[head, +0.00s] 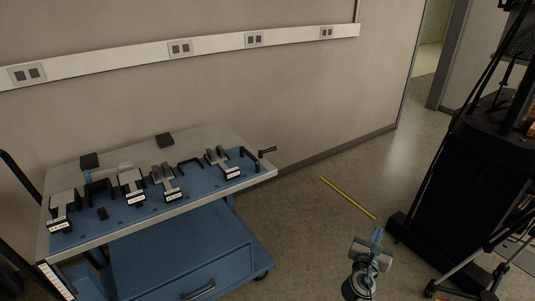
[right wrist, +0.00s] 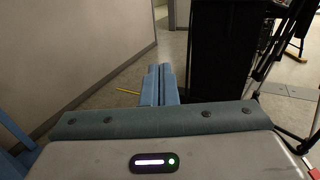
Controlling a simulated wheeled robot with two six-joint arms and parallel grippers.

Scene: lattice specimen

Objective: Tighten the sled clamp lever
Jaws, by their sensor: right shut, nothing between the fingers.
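A blue cart (head: 190,240) with a grey-edged top stands at the left in the head view. Several metal and black fixtures with white labels sit on its top, such as a labelled fixture (head: 130,185) near the middle. A black crank-like lever (head: 266,152) sticks out at the cart's right end; I cannot tell whether it is the sled clamp lever. My right gripper (head: 376,236) is at the lower right of the head view, over the floor and well apart from the cart. In the right wrist view its blue fingers (right wrist: 160,85) are together and empty. My left gripper is out of view.
A black cabinet-like stand (head: 475,180) and a tripod (head: 460,285) stand at the right. A yellow strip (head: 348,198) lies on the floor. A wall with an outlet rail (head: 215,42) runs behind the cart. The floor between cart and black stand is open.

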